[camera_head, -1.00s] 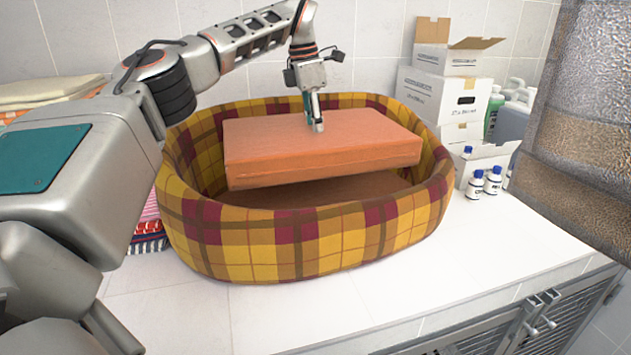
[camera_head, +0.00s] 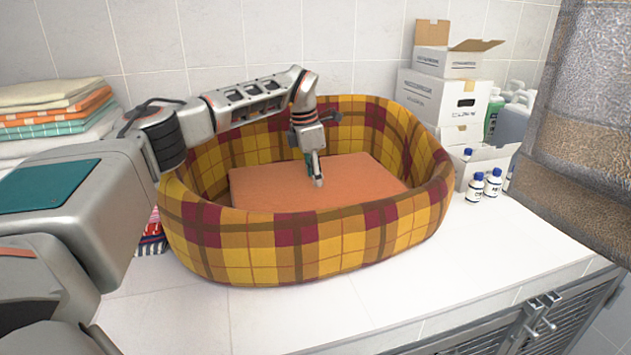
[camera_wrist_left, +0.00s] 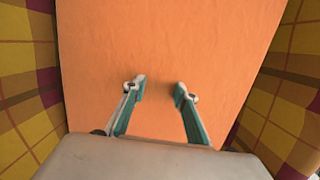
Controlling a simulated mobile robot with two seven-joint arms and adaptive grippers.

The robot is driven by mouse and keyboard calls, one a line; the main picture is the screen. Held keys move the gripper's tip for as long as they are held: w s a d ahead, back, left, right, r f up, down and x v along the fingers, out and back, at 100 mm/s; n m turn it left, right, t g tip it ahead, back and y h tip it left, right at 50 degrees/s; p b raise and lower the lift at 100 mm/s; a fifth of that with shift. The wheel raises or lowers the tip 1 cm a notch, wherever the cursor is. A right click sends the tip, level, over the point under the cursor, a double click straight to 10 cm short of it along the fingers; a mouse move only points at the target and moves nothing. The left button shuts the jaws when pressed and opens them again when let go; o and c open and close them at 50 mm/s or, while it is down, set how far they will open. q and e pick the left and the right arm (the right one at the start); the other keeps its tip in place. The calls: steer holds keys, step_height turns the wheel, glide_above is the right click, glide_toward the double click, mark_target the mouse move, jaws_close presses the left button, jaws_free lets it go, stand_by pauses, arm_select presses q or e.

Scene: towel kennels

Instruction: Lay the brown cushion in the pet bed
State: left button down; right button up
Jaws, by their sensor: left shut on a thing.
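The brown cushion (camera_head: 268,186), an orange-brown slab, is down inside the plaid pet bed (camera_head: 335,247), within its raised wall. The bed's front wall hides the cushion's near side and underside, so I cannot tell whether it rests on the floor of the bed. My left gripper (camera_head: 317,182) points down at the cushion's top and is shut on it. In the left wrist view the fingers (camera_wrist_left: 160,88) stand against the cushion (camera_wrist_left: 160,40), with the bed wall (camera_wrist_left: 22,95) on both sides. My right gripper is not in view.
Folded towels (camera_head: 50,112) are stacked at the left. Cardboard boxes (camera_head: 445,95), white bottles (camera_head: 484,184) and jugs (camera_head: 513,118) stand at the right. A tiled wall is behind.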

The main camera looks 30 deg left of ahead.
mark_target(309, 181)
arm_select(q)
steer(key=c, duration=1.6)
jaws_free()
steer(key=shift+f, duration=0.1)
steer(key=r, duration=0.4)
steer(key=s+a+r, duration=0.1)
steer(key=r, duration=0.7)
steer(key=shift+s+a, duration=0.15)
